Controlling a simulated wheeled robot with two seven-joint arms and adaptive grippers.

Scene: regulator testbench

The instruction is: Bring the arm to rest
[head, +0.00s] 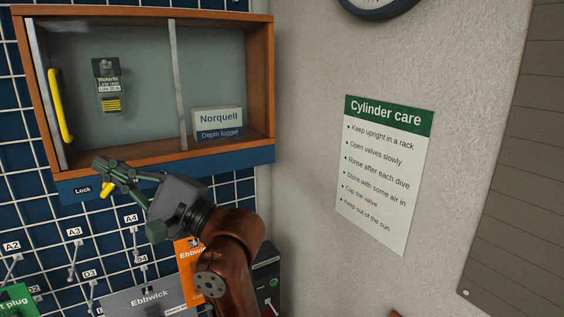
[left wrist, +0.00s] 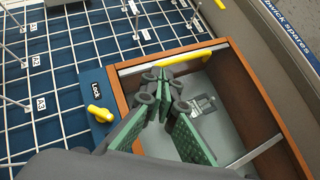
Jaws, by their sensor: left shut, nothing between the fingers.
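My left gripper (head: 104,168) is shut and empty, in front of the lower edge of a wooden wall cabinet (head: 152,164). In the left wrist view its green-padded fingers (left wrist: 163,84) meet at the tips, in front of the cabinet interior. A yellow lock knob (head: 106,190) sits under the cabinet beside a "Lock" label, close to the fingers in the head view. In the left wrist view the knob (left wrist: 100,114) is left of the fingers, apart from them. My left arm (head: 233,240) comes up from the bottom. My right gripper is out of view.
The cabinet has a yellow handle (head: 60,105) and holds a dark gauge-like item (head: 108,84) and a Norquell box (head: 218,122). Pegs and Ebbwick packages (head: 145,298) on the blue grid wall are below. A Cylinder care sign (head: 384,175) hangs right.

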